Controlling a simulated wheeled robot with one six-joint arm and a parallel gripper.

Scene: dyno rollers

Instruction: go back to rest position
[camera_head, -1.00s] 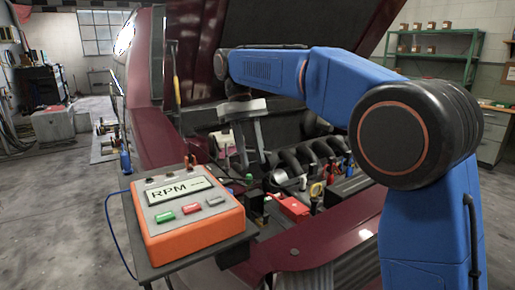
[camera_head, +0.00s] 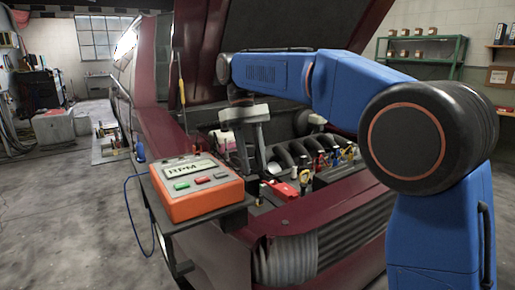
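My blue arm reaches from the right side over the open engine bay of a dark red car (camera_head: 345,205). My gripper (camera_head: 252,170) hangs from its end, pointing down above the left part of the bay. Its two grey fingers look apart, with nothing visible between them, though the tips are small and hard to make out against the dark engine. An orange RPM meter (camera_head: 192,205) with green and red buttons sits on a dark stand (camera_head: 222,217) at the front left of the car, left of my gripper.
The raised hood (camera_head: 270,30) is behind my arm. A blue cable (camera_head: 128,215) hangs from the stand. Green shelves (camera_head: 420,62) with small boxes stand at the back right. The grey floor (camera_head: 60,220) at left is open.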

